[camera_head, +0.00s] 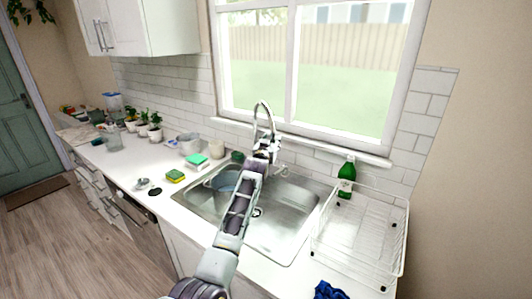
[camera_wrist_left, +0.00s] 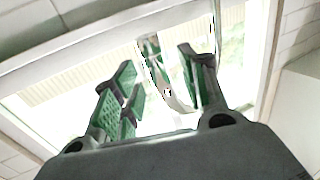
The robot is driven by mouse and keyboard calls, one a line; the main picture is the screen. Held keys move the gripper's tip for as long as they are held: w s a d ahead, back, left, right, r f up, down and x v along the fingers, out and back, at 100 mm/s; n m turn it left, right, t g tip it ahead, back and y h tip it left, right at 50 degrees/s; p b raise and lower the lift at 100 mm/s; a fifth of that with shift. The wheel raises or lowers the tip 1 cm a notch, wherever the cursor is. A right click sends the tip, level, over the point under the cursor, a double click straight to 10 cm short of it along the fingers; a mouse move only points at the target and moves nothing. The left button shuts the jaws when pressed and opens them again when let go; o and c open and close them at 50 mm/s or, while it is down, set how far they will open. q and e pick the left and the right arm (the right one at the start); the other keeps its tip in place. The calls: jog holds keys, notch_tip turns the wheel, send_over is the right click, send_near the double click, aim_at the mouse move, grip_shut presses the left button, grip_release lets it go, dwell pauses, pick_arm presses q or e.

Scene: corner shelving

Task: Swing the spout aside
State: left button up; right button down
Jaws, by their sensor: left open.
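The chrome faucet spout (camera_head: 264,104) arches up behind the sink (camera_head: 284,238), in front of the window. My left arm reaches over the sink, and my left gripper (camera_head: 267,146) is at the faucet, in front of its lower part. In the left wrist view the gripper's two green-padded fingers (camera_wrist_left: 158,68) stand apart. A shiny curved piece, apparently the spout (camera_wrist_left: 172,92), shows between them against the bright window. I cannot tell whether a finger touches it. The faucet base is hidden behind the gripper. My right gripper is not in view.
A white dish rack (camera_head: 318,250) and a green bottle (camera_head: 347,177) stand right of the sink. Sponges (camera_head: 175,176), a white cup (camera_head: 216,149) and potted plants (camera_head: 155,133) stand left. A blue cloth (camera_head: 329,291) lies in front.

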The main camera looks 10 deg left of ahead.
pick_arm(q)
jog(key=s, duration=0.9)
jog(key=shift+s, duration=0.25)
dwell(0.4)
dwell(0.4)
